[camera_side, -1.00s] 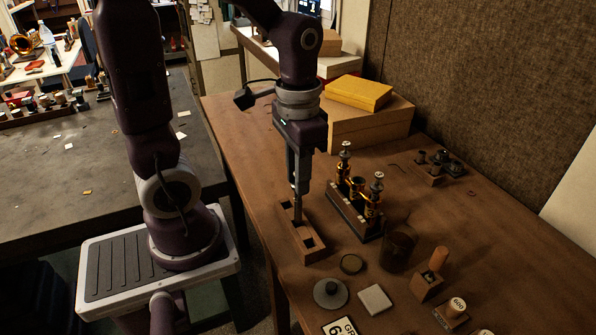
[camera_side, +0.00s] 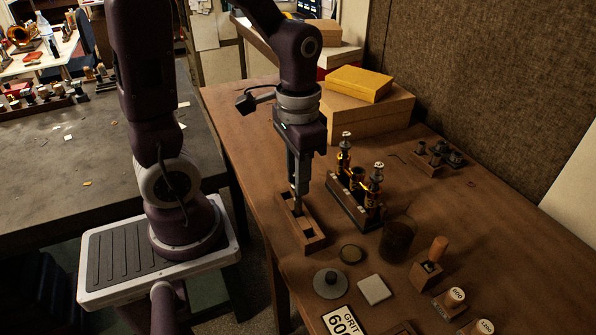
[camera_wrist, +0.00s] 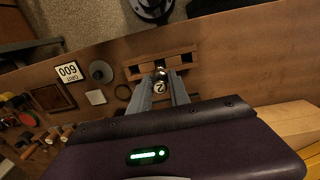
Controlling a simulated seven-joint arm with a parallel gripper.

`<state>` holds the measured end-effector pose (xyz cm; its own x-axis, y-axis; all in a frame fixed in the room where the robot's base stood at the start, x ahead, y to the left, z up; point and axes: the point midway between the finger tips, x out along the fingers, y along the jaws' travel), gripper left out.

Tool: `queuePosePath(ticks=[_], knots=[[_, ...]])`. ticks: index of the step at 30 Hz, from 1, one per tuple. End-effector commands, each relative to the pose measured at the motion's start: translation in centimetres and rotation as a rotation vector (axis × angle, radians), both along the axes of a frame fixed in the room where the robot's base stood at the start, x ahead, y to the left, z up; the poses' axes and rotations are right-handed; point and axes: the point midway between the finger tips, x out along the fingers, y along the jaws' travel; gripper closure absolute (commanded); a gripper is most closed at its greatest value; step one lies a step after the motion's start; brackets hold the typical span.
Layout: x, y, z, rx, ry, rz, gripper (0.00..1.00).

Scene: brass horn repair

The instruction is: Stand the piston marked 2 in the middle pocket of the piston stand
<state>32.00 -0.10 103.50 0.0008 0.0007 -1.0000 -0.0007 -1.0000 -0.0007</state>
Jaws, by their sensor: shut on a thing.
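The piston marked 2 (camera_wrist: 159,88) is upright between my fingers, its numbered top facing the wrist camera. My gripper (camera_side: 297,188) is shut on it and points straight down over the wooden piston stand (camera_side: 315,243). In the wrist view, the stand (camera_wrist: 180,61) shows an open pocket on each side of the piston. The piston's lower part is lined up with the middle pocket and appears to enter it. The fingers and piston hide that pocket, so I cannot tell how deep it sits.
A valve block with brass parts (camera_side: 357,193) stands close to the right of the stand. A dark cup (camera_side: 398,240), a round lid (camera_side: 352,254), a grey disc (camera_side: 330,283) and a pale square (camera_side: 374,290) lie nearer. Cardboard boxes (camera_side: 370,115) stand behind.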

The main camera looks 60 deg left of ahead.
Motion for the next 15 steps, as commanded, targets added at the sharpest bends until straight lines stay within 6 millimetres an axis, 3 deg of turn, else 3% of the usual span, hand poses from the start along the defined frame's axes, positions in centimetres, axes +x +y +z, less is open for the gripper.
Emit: queuePosePath(ticks=[13,14,15], knots=[[-0.04,0.00,-1.11,0.000,0.001,0.001,1.00],[-0.03,0.00,-1.11,0.000,0.000,0.001,0.73],[-0.02,0.00,-1.09,0.000,0.000,0.001,0.66]])
